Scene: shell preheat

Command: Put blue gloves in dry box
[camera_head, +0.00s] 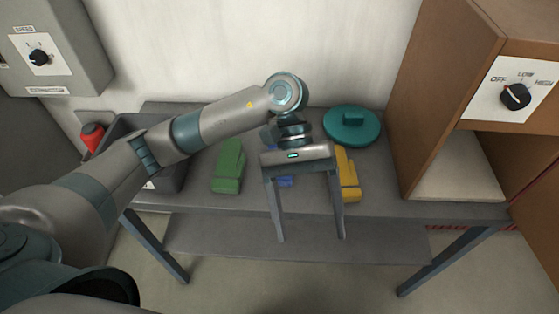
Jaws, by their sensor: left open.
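The blue gloves (285,182) lie on the grey table, mostly hidden behind my left gripper; only small blue patches show. My left gripper (310,238) is open, its two fingers pointing down, and appears in front of the gloves from this view. I see nothing held between its fingers. No box is clearly marked as the dry box. A brown cabinet (446,80) with an open compartment and an OFF/LOW/HIGH dial (515,96) stands at the right. A dark bin (172,178) stands at the table's left, partly hidden by my left arm. My right gripper is not in view.
Green gloves (228,166) lie left of the blue ones, and yellow gloves (348,180) lie to the right. A round teal lid (352,126) lies behind the yellow gloves. A red object (92,136) and a grey extractor control box (62,52) are at the left.

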